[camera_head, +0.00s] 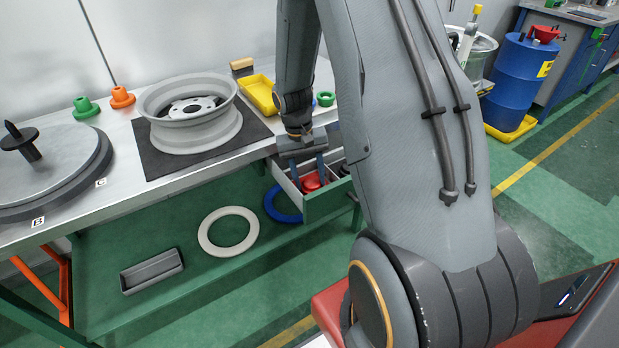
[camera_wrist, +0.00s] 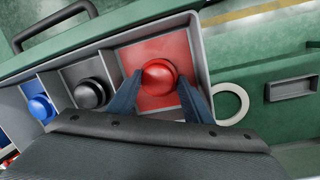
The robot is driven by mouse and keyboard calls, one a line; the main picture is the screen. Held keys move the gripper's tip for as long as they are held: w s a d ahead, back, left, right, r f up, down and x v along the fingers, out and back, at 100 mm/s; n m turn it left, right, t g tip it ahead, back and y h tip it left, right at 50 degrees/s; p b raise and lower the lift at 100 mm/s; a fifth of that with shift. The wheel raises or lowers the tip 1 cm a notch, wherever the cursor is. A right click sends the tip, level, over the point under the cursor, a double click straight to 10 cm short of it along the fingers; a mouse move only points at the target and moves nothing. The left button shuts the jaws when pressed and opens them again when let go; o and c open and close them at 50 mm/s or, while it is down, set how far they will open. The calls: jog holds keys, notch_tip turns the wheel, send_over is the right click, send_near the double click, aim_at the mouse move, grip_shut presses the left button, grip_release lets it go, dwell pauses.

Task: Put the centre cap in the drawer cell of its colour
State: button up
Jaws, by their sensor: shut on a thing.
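The open drawer (camera_head: 327,204) sticks out from under the bench, with a row of cells. In the wrist view the red-floored cell (camera_wrist: 145,54) holds a round red centre cap (camera_wrist: 158,77). My gripper (camera_wrist: 160,92) reaches down into this cell, its two blue fingers on either side of the cap and shut on it. In the head view my gripper (camera_head: 310,174) points down over the drawer, and the red cap (camera_head: 312,183) shows between its fingers. Whether the cap touches the cell floor is hard to tell.
Neighbouring cells hold a black cap (camera_wrist: 90,93) and a blue cap (camera_wrist: 41,107). Grey dividers separate the cells. A white ring (camera_head: 228,249) lies below.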

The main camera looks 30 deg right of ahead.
aim_at(303, 183)
jog(key=shift+f, duration=0.1)
jog(key=o, duration=0.7)
jog(key=shift+o, duration=0.2)
notch_tip(303, 183, up, 12)
jog(key=w+a+b, duration=0.1)
jog(key=w, duration=0.1)
jog(key=s+a+r+n, duration=0.2)
jog(key=s+a, duration=0.4)
jog(key=s, duration=0.2)
jog(key=s+a+r+n+t+y, duration=0.1)
jog(key=s+a+n, duration=0.1)
jog(key=s+a, duration=0.4)
jog(key=s, duration=0.3)
jog(key=shift+s+a+r+t, duration=0.15)
jog(key=shift+s+r+t, duration=0.15)
jog(key=shift+r, duration=0.1)
